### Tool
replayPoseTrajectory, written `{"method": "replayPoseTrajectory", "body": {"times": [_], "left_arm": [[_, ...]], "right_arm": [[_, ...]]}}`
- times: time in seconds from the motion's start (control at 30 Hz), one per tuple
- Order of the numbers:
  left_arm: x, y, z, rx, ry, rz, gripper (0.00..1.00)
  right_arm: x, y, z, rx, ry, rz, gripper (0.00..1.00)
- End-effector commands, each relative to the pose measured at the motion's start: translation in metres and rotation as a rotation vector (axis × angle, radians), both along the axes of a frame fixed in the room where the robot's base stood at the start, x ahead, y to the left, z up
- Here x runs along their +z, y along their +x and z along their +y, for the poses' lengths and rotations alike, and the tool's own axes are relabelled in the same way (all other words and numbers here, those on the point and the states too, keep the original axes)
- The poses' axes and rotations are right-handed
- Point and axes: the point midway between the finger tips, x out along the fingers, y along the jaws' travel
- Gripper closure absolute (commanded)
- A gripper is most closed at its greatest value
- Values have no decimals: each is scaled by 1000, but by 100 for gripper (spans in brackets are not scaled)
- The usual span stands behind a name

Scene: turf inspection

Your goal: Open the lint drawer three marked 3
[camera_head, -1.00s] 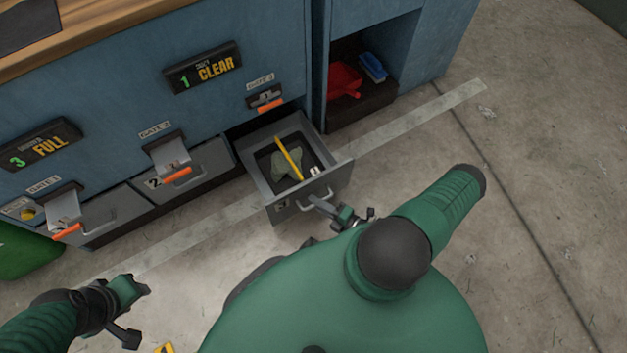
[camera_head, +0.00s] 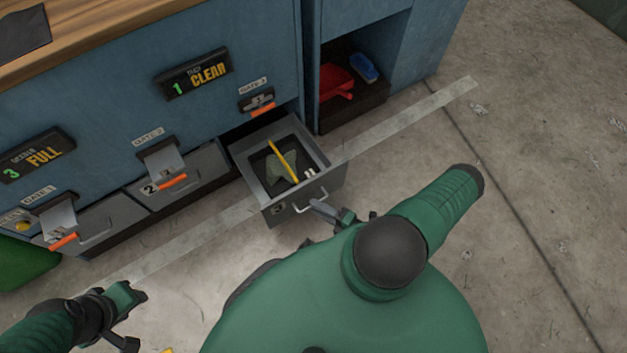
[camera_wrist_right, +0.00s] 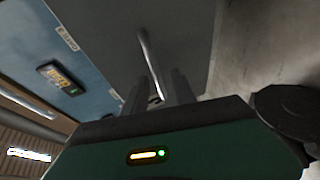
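Drawer three (camera_head: 283,208) is the grey drawer on the right of the row, with a faint 3 on its front. It stands pulled out from the blue cabinet. Inside lie a grey-green lint clump and a yellow stick (camera_head: 283,160). My right gripper (camera_head: 318,207) is at its handle (camera_head: 311,201); in the right wrist view the handle (camera_wrist_right: 148,60) runs down to the fingers (camera_wrist_right: 168,88). Whether they are closed on it is unclear. My left gripper (camera_head: 134,316) is open and empty over the floor at lower left.
Drawer 2 (camera_head: 190,183) and the drawer left of it are closed. An open cubby right of the drawer holds a red dustpan (camera_head: 337,83) and a blue item (camera_head: 363,67). The right floor is clear.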

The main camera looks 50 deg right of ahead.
Motion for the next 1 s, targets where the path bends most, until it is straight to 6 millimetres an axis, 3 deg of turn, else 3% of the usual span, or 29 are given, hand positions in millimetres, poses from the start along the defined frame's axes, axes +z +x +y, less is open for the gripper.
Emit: {"method": "replayPoseTrajectory", "body": {"times": [0.3, 0.5, 0.67, 1.0], "left_arm": [[29, 0, 0, 0, 0, 0, 64], [34, 0, 0, 0, 0, 0, 64], [35, 0, 0, 0, 0, 0, 64], [35, 0, 0, 0, 0, 0, 64]], "right_arm": [[20, -91, -16, -2, -1, 4, 68], [24, -130, -22, -2, -1, 3, 68], [25, -141, -24, 0, 1, 3, 68], [25, -141, -24, 0, 1, 2, 68]]}}
